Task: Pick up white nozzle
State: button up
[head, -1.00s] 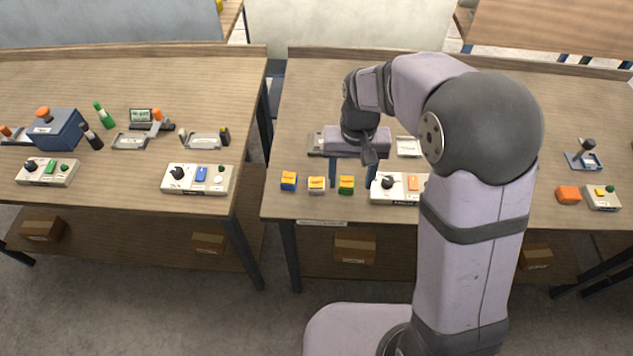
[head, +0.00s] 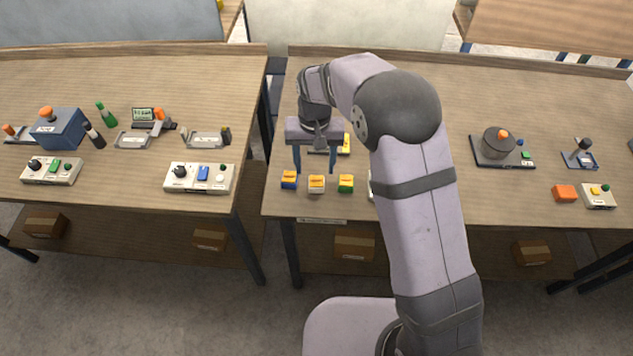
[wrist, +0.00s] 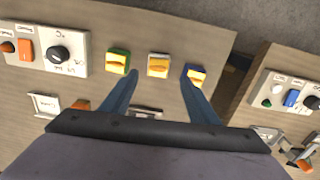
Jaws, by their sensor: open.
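The white nozzle (head: 317,184) is a small white block with a yellow-orange top. It stands in a row between a blue one (head: 289,180) and a green one (head: 346,183) near the table's front edge. In the wrist view the white nozzle (wrist: 158,65) lies between the blue one (wrist: 195,75) and the green one (wrist: 117,61). My gripper (head: 315,172) is open and empty, its two blue fingers spread wide above the table behind the row. In the wrist view its fingers (wrist: 160,75) appear on either side of the white nozzle, which is not held.
A white control panel (wrist: 60,52) with a black knob and orange button is beside the green block. A dark pot-like device (head: 498,143) stands farther right. A gap separates this table from the left table (head: 140,190).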

aim_at(316, 180)
jog(key=shift+s+d+f+p, duration=0.1)
jog(key=shift+s+f+p, duration=0.1)
jog(key=shift+f+p, duration=0.25)
notch_tip(316, 180, down, 3)
jog(key=shift+s+d+f+p, duration=0.1)
jog(key=shift+s+d+p, duration=0.05)
jog(key=shift+p, duration=0.65)
jog(key=shift+f, duration=0.55)
jog(key=shift+c, duration=0.3)
jog(key=c, duration=1.1)
jog(key=shift+c, duration=0.3)
jog(key=shift+r, duration=0.1)
notch_tip(316, 180, up, 10)
jog(key=b, duration=0.3)
